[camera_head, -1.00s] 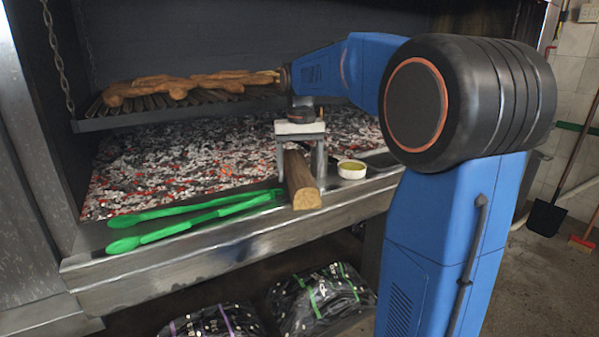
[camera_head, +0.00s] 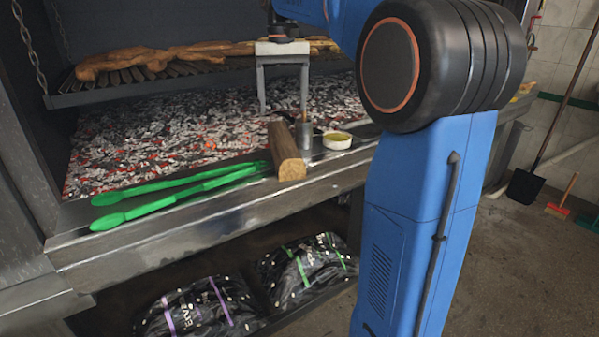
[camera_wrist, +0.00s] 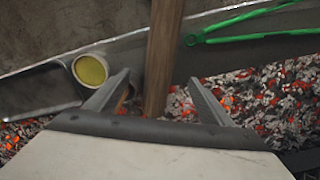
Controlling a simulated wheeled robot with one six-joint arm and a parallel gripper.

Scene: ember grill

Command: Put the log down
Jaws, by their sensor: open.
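The log (camera_head: 284,152) is a brown split piece of wood with a pale cut end. It lies on the grill's metal front ledge (camera_head: 160,233), its far end reaching back to the coals, between the green tongs and a small white bowl. My gripper (camera_head: 282,112) is raised above and behind it, fingers spread, empty and apart from the log. In the wrist view the log (camera_wrist: 162,50) runs upward from between the open fingers of my gripper (camera_wrist: 158,80).
Green tongs (camera_head: 165,203) lie on the ledge left of the log. A white bowl of yellow sauce (camera_head: 337,141) and a metal cup (camera_head: 304,134) stand to its right. Glowing coals (camera_head: 170,130) fill the bed under a grate with meat (camera_head: 150,62). Charcoal bags (camera_head: 195,308) sit below.

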